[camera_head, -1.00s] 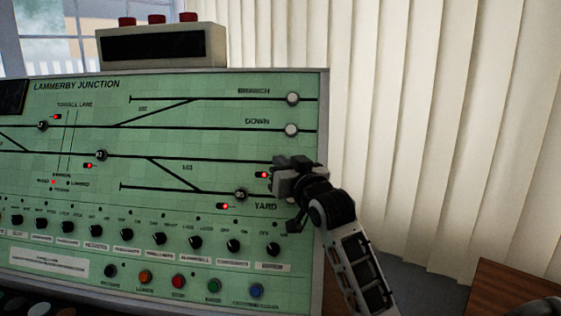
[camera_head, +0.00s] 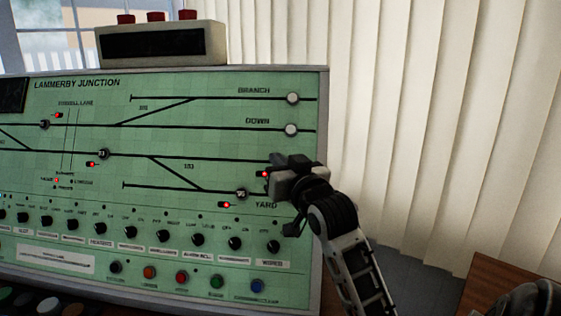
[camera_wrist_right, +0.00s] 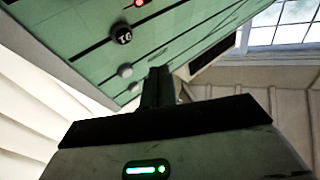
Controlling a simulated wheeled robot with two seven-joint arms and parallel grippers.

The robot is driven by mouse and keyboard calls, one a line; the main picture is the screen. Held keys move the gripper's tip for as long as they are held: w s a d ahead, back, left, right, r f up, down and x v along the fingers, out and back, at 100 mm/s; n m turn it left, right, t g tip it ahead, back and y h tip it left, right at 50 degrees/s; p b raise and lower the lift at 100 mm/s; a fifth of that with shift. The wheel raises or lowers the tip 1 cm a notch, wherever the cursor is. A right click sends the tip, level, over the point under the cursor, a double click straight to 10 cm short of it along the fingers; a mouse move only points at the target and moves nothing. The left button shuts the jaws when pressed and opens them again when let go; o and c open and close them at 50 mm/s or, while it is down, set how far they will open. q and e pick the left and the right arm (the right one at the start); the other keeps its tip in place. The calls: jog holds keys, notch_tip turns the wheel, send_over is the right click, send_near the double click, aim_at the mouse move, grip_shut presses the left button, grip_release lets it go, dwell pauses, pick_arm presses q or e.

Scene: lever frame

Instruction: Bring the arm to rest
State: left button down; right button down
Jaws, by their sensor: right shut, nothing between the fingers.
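My right arm comes up from the lower right in the head view. Its gripper (camera_head: 280,181) is shut and empty, in front of the right edge of the green signal panel (camera_head: 60,222), just above the YARD label. It hides part of the track lines there; I cannot tell whether it touches the panel. In the right wrist view the shut fingers (camera_wrist_right: 158,88) point up toward the panel (camera_wrist_right: 85,38), with a black round knob (camera_wrist_right: 121,33) and pale round buttons beyond them. My left gripper is not in view.
A cream box (camera_head: 162,44) with red buttons stands on top of the panel. Rows of black knobs and coloured buttons (camera_head: 182,277) line its lower part. Pale vertical blinds (camera_head: 440,110) hang at the right. A brown wooden surface (camera_head: 495,285) is at the lower right.

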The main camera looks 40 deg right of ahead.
dwell(0.4)
